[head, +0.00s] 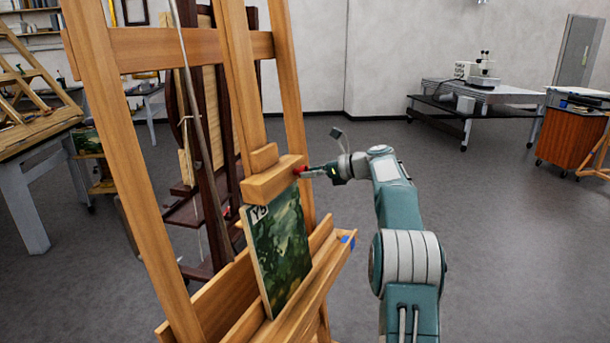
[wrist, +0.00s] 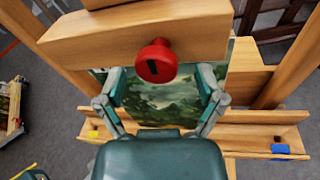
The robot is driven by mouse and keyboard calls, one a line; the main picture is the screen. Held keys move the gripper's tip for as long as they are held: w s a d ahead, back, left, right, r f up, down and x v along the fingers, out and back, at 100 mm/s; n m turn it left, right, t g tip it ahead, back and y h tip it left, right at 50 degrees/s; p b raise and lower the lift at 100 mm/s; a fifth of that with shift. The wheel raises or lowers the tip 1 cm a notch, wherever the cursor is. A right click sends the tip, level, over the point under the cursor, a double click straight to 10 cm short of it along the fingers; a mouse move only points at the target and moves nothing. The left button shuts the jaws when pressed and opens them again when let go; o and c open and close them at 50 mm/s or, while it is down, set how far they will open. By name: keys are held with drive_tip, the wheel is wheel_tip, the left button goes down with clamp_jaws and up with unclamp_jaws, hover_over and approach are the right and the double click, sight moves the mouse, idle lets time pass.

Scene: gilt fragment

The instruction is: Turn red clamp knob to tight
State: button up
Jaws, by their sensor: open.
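The red clamp knob (wrist: 154,61) sticks out from the front of the wooden clamp block (wrist: 110,38) on the easel. It is round, with a short, nearly upright black mark on its face. In the head view the knob (head: 299,171) is small, at the right end of the clamp block (head: 268,182). My gripper (wrist: 163,82) is open, its fingers spread to either side below the knob in the wrist picture. In the head view my gripper (head: 318,171) points left at the knob, very close. Contact with the knob cannot be told.
A dark green landscape painting (head: 278,245) stands on the easel ledge (head: 305,290) under the clamp block. A blue piece (wrist: 280,149) and a yellow piece (wrist: 93,134) are on the ledge. Easel posts flank the block. The floor (head: 490,240) at right is clear.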

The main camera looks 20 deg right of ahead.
drive_tip(key=v, duration=1)
drive_tip(key=shift+s+d, duration=0.15)
drive_tip(key=shift+d, duration=0.2)
drive_tip(key=s+a+n+g+h, duration=0.1)
drive_tip(key=s+a+n+h, duration=0.1)
drive_tip(key=s+a+n, duration=0.35)
drive_tip(key=s+a+r+n+g+h, duration=0.1)
drive_tip(key=s+a+n+g, duration=0.1)
drive_tip(key=a, duration=0.7)
drive_tip(key=s+a+n+g+h, duration=0.1)
drive_tip(key=s+a+n+h, duration=0.1)
drive_tip(key=s+a+n, duration=0.35)
drive_tip(key=s+a+f+n+h, duration=0.2)
drive_tip(key=s+a+f+n, duration=0.1)
drive_tip(key=s, duration=0.5)
drive_tip(key=s+a+f+n+h, duration=0.2)
drive_tip(key=s+a+f+n, duration=0.1)
drive_tip(key=s+f+n, duration=0.2)
drive_tip(key=s+a+f+n+h, duration=0.2)
drive_tip(key=s+n, duration=0.5)
drive_tip(key=s, duration=0.4)
wheel_tip(320, 180, down, 3)
drive_tip(key=shift+s+a+r+n, duration=0.1)
drive_tip(key=shift+s+a+n, duration=0.1)
drive_tip(key=shift+a+n, duration=0.35)
drive_tip(key=shift+a, duration=0.15)
